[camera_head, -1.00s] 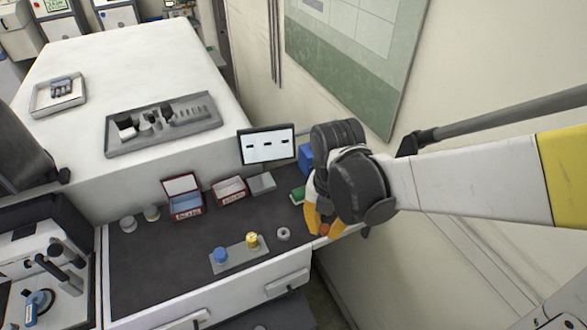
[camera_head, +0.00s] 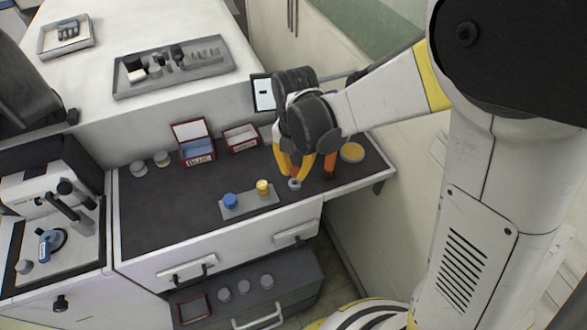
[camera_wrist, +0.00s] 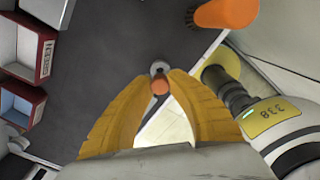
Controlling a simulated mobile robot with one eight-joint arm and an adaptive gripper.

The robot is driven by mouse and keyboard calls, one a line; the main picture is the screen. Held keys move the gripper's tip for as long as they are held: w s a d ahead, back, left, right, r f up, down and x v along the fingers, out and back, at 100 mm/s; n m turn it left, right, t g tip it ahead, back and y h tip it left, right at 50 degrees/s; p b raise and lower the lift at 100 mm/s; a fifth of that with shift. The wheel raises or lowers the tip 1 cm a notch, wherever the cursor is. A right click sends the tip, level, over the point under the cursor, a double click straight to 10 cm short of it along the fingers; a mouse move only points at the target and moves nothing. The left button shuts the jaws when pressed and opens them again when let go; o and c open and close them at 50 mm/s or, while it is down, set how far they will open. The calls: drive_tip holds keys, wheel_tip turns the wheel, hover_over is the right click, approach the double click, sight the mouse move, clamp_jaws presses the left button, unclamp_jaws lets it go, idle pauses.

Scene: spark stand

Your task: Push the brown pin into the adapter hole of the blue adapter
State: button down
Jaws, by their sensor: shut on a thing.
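My gripper (camera_wrist: 160,78) is shut on a small orange-brown pin (camera_wrist: 160,87) whose round end shows between the fingertips in the wrist view. In the head view my gripper (camera_head: 291,176) points down over the right part of the dark worktop, and the pin cannot be made out there. The blue adapter (camera_head: 230,201) stands on the left of a grey plate (camera_head: 246,203), left of and nearer the front than my gripper. Its hole is too small to tell. It is not visible in the wrist view.
A yellow adapter (camera_head: 262,188) shares the plate. A grey ring (camera_head: 294,184) lies just under my fingertips; contact is unclear. An upright orange-handled tool (camera_head: 330,164) and a yellow disc (camera_head: 352,153) stand to the right. Red boxes (camera_head: 195,147) are behind; the front left worktop is clear.

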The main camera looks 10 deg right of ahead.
sight(295, 181)
wheel_tip(295, 181, down, 4)
drive_tip(key=shift+r+b, duration=0.15)
drive_tip(key=shift+b, duration=0.55)
drive_tip(key=shift+r, duration=0.1)
drive_tip(key=shift+s+f+b, duration=0.1)
drive_tip(key=shift+f+b, duration=0.5)
drive_tip(key=c, duration=1.4)
unclamp_jaws()
drive_tip(key=shift+o, duration=0.2)
